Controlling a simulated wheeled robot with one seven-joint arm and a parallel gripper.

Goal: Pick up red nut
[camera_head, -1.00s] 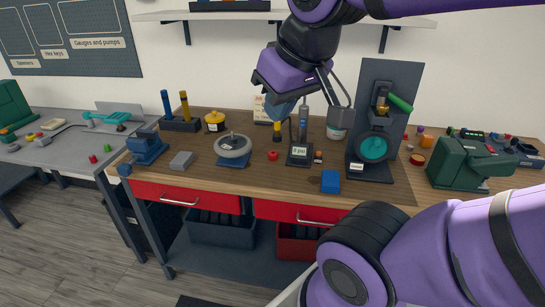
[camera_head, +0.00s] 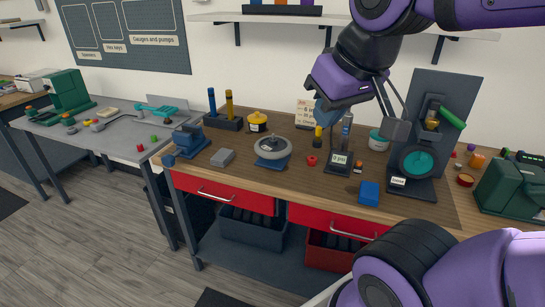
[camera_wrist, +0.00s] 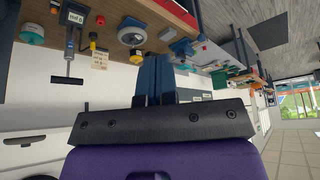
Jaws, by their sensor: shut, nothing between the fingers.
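A small red nut (camera_head: 312,160) lies on the wooden workbench, between the round grey dial device (camera_head: 272,150) and the black gauge stand (camera_head: 339,163). A small red piece, probably the same nut, shows in the wrist view (camera_wrist: 100,20). My gripper (camera_head: 326,114) hangs above the back of the bench, higher than the nut and apart from it. In the wrist view its blue fingers (camera_wrist: 160,78) are together with nothing between them. Another small red piece (camera_head: 140,147) lies on the grey table to the left.
A blue block (camera_head: 369,193) and a black stand with a teal disc (camera_head: 416,164) are right of the nut. A yellow pot (camera_head: 257,122) and a grey block (camera_head: 222,158) stand to the left. Bare wood lies in front of the nut.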

